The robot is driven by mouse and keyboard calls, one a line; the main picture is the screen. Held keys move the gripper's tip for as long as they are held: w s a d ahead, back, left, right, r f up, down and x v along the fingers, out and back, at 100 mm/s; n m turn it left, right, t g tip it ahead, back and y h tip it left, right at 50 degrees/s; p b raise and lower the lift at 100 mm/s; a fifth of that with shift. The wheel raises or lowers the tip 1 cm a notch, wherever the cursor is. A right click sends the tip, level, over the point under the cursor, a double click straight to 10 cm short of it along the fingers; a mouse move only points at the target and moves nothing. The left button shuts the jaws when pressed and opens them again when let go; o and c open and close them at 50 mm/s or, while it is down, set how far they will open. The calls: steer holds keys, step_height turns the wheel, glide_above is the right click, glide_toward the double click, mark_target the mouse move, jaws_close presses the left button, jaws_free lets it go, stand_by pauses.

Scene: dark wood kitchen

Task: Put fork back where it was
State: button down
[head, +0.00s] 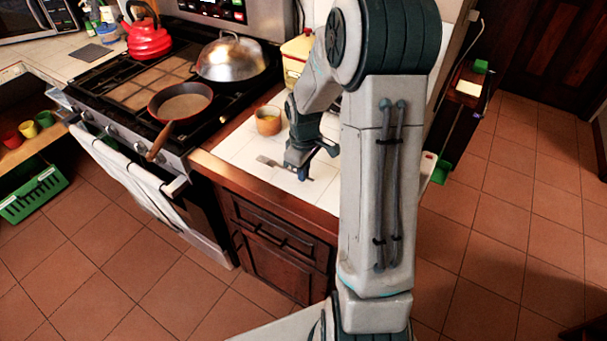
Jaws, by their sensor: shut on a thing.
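The fork (268,161) shows as a small grey utensil low over the white tiled counter (238,150), right of the stove. Its pronged end points left and its other end runs to my gripper. My gripper (302,173) is shut on the fork, close to the counter top. I cannot tell whether the fork touches the tiles. My arm stands in front of the right part of the counter and hides it.
An orange-brown cup (268,121) stands just behind the fork. A pan (181,102) with a wooden handle and a lidded pan (231,60) sit on the stove to the left. A yellowish container (297,54) stands behind. Bare tiles lie left of the fork.

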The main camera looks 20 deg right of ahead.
step_height(320, 180, down, 2)
steer(key=c, duration=1.6)
jaws_free()
steer(key=shift+o, duration=0.2)
